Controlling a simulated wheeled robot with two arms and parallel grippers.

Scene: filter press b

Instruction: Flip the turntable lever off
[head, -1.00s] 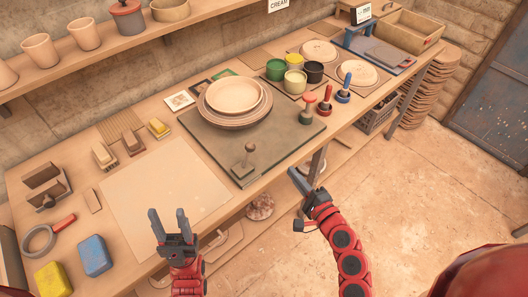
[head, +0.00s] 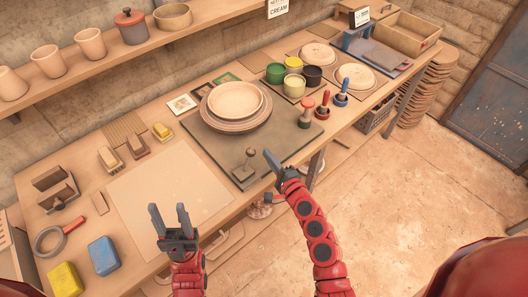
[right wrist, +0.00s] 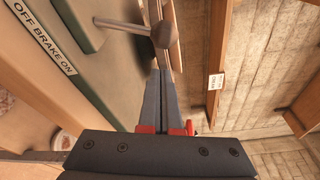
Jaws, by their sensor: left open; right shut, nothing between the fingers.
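The turntable lever (head: 249,162) is a short stalk with a round brown knob, standing on the near left corner of the dark green turntable base (head: 291,146). A plate and bowl (head: 235,100) sit on the turntable. My right gripper (head: 269,156) is shut and empty, just right of the lever and apart from it in the head view. In the right wrist view, the lever knob (right wrist: 165,34) appears just beyond the closed fingertips (right wrist: 160,72); contact cannot be told. A label reading "OFF BRAKE ON" (right wrist: 42,38) shows on the base edge. My left gripper (head: 171,219) is open and empty over the near bench.
Glaze pots (head: 276,74) and red and blue stamp-like tools (head: 323,106) stand right of the turntable. A pale board (head: 168,190) lies left of it. The wooden shelf (head: 110,60) runs along the wall behind.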

